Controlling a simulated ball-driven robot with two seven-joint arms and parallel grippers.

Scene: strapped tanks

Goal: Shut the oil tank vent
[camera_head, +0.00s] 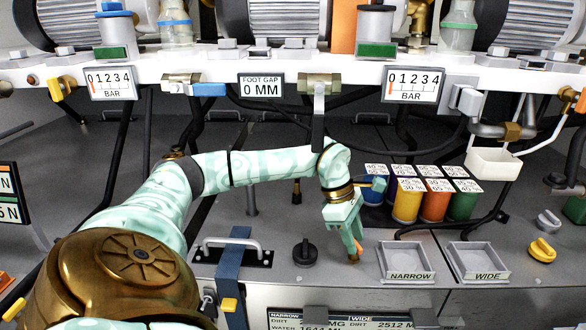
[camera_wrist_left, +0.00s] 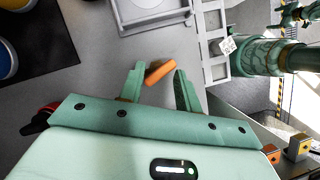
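My left gripper (camera_head: 350,242) points down over the grey counter, left of the tray marked NARROW. In the left wrist view its two green fingers (camera_wrist_left: 159,88) stand apart. A small orange bar (camera_wrist_left: 159,72) shows between the fingertips, closer to the left finger in that view. I cannot tell whether it touches a finger; it partly shows in the head view (camera_head: 358,245). On the white rail are a valve with a blue lever (camera_head: 208,89) lying level and a valve with a dark lever (camera_head: 319,115) hanging down. No label marks an oil tank vent.
The NARROW tray (camera_head: 408,276) and WIDE tray (camera_head: 479,276) lie right of my gripper. Several coloured canisters (camera_head: 436,205) stand behind. A black knob (camera_head: 304,253) and a metal handle (camera_head: 232,243) are to the left. A yellow knob (camera_head: 541,251) is far right.

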